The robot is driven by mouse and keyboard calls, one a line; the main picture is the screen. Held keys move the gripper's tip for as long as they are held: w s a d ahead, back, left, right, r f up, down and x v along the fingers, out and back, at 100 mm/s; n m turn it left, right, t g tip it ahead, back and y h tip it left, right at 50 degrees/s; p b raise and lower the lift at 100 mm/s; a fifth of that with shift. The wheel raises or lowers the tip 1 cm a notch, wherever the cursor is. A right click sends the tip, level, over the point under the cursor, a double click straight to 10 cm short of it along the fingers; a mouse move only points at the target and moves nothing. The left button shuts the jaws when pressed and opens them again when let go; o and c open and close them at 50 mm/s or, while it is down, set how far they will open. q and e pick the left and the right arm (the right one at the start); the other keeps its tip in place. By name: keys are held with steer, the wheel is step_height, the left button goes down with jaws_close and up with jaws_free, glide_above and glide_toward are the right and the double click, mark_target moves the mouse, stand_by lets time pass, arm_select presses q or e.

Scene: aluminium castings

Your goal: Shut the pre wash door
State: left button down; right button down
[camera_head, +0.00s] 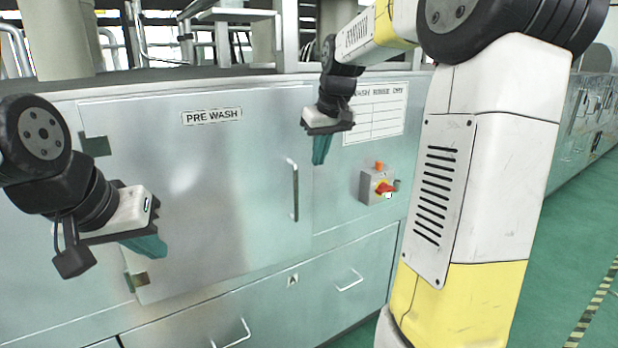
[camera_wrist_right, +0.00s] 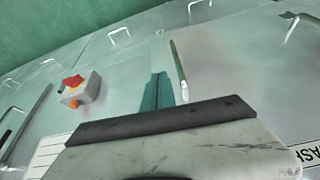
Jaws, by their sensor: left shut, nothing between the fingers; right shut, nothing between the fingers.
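The pre wash door (camera_head: 225,170) is a flat metal panel with a PRE WASH label (camera_head: 212,116), hinges at its left edge and a vertical bar handle (camera_head: 294,190) near its right edge. It looks flush or nearly flush with the cabinet front; I cannot tell whether a small gap remains. My right gripper (camera_head: 321,150) is shut and empty, in front of the door's upper right edge, above and right of the handle. In the right wrist view its fingers (camera_wrist_right: 157,92) are together beside the handle (camera_wrist_right: 179,70). My left gripper (camera_head: 150,247) is shut and empty before the door's lower left.
A switch box with a red knob (camera_head: 378,187) is mounted right of the door; it also shows in the right wrist view (camera_wrist_right: 80,90). Drawers with bar handles (camera_head: 347,281) lie below. A white notice (camera_head: 375,112) is at upper right. Green floor (camera_head: 575,230) is clear at right.

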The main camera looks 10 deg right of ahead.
mark_target(305, 178)
steer(key=w+f, duration=0.2)
steer(key=f, duration=0.1)
steer(key=w+a+f, duration=0.1)
steer(key=w+f, duration=0.1)
steer(key=f, duration=0.1)
steer(key=w+f, duration=0.2)
steer(key=f, duration=0.1)
steer(key=shift+w+a+f, duration=0.2)
steer(key=shift+w+a, duration=0.3)
steer(key=shift+w, duration=0.3)
